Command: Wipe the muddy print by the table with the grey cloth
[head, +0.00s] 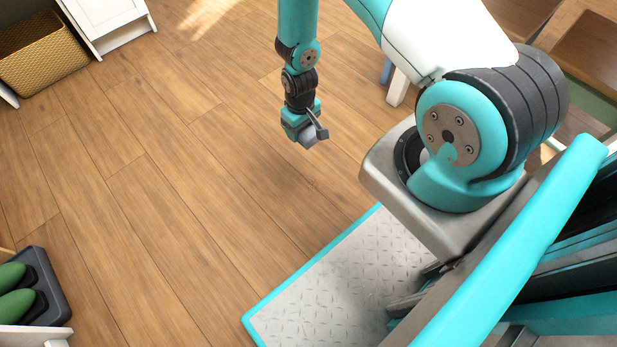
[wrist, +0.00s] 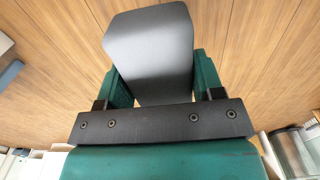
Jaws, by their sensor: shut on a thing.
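My gripper (head: 303,126) hangs above the wooden floor in the head view. It is shut on the grey cloth (head: 309,137), which sticks out below the fingers. In the wrist view the cloth (wrist: 150,55) is a smooth dark grey, folded-looking piece between the two green fingers of my gripper (wrist: 160,82). The cloth appears to be clear of the floor. Wooden furniture with a pale leg, perhaps the table (head: 530,18), stands at the upper right, partly hidden behind my arm.
The wooden floor (head: 170,170) is open to the left of and below my gripper. A woven basket (head: 42,55) and a white cabinet (head: 110,25) stand at the upper left. A dark tray (head: 55,290) with green shoes lies at the lower left.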

